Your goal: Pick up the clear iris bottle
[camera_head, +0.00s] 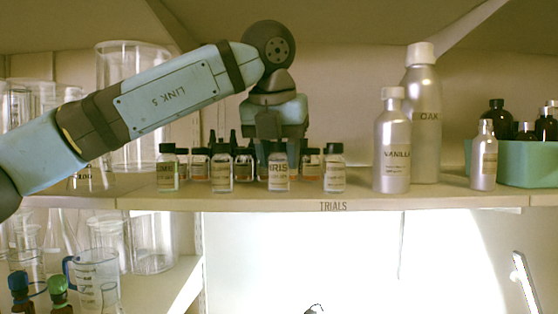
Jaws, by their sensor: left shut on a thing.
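The clear iris bottle (279,174) stands upright at the front of the shelf marked TRIALS, with its label reading IRIS facing me. My left gripper (279,145) comes down from above and is shut on the top of this bottle, hiding its cap. The bottle's base looks level with its neighbours; I cannot tell whether it touches the shelf. My right gripper is not in view.
Small dark-capped bottles stand close on both sides, one at left (221,173) and one at right (334,174), with several more behind. Silver vanilla (391,165) and oak (424,140) bottles stand farther right, beside a green crate (520,174). Glass beakers stand at left.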

